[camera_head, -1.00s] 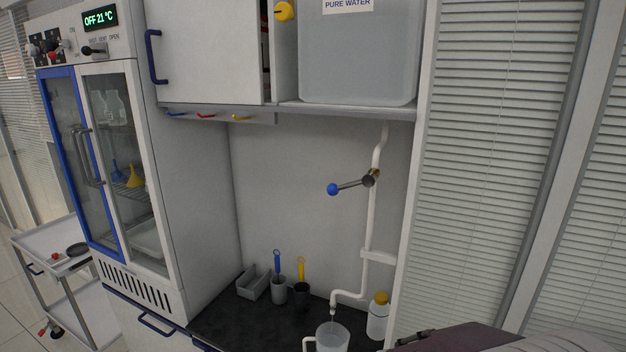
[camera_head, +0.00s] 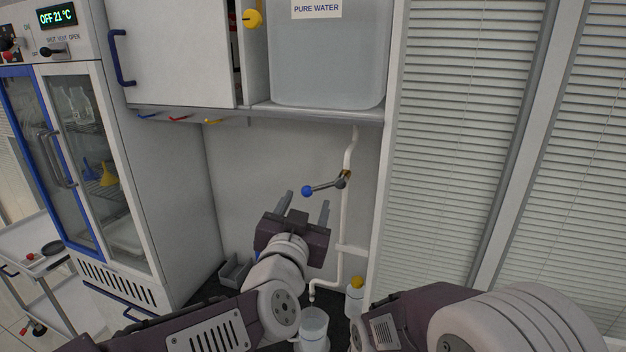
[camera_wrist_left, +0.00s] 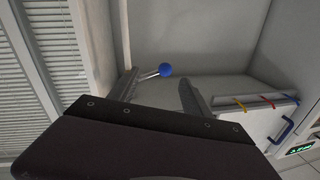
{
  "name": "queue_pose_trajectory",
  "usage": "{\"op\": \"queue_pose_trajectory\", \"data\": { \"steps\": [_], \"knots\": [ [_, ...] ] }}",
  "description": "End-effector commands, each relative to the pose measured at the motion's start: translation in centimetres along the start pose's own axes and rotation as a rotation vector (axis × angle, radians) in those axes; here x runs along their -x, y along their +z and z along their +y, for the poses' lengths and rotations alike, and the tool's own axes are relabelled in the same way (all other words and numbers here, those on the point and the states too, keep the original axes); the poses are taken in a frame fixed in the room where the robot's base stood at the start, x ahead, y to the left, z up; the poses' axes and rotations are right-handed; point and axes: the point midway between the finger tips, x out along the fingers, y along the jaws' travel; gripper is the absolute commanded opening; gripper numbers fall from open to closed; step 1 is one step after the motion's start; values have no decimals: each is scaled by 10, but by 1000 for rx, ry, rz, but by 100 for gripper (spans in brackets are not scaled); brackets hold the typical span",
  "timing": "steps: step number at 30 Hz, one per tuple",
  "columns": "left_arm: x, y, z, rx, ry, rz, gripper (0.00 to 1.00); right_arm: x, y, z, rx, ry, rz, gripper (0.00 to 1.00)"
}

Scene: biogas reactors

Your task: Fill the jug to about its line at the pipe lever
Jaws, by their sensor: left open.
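The pipe lever is a dark rod with a blue knob (camera_head: 307,191), set on the white pipe (camera_head: 348,213) and pointing left. The knob also shows in the left wrist view (camera_wrist_left: 165,70), between and beyond the fingertips. My left gripper (camera_head: 304,207) is open and empty, its two fingers pointing up at the lever. I see no clear contact with the knob. The clear jug (camera_head: 314,326) stands on the dark worktop under the pipe's spout, partly hidden by my arms. Its line and water level cannot be made out. My right gripper is not in view.
A pure water tank (camera_head: 328,55) sits on the shelf (camera_head: 285,112) above the lever. A yellow-capped bottle (camera_head: 355,300) stands right of the jug. A grey holder (camera_head: 235,270) is at the back left, beside the cabinet (camera_head: 150,180). Blinds are on the right.

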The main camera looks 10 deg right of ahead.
Motion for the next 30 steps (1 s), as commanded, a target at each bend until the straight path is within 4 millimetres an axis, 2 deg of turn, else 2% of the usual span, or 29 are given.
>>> {"op": "queue_pose_trajectory", "data": {
  "steps": [4, 12, 15, 19, 26, 29, 30],
  "knots": [
    [-11, 0, -1, -1, -1, -2, 57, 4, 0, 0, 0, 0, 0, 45],
    [-67, 0, -1, -2, 0, -5, 57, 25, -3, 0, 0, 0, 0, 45],
    [-81, 0, -1, -1, 0, -4, 57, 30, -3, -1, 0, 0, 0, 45],
    [-90, 2, -1, 0, 1, -3, 57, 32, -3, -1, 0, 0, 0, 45],
    [-91, 3, 0, 0, 1, -3, 57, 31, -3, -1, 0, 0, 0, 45],
    [-91, 3, 0, 0, 1, -3, 32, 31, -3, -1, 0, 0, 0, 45],
    [-91, 3, 0, 0, 1, -3, 20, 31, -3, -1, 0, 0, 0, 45]
  ]
}}
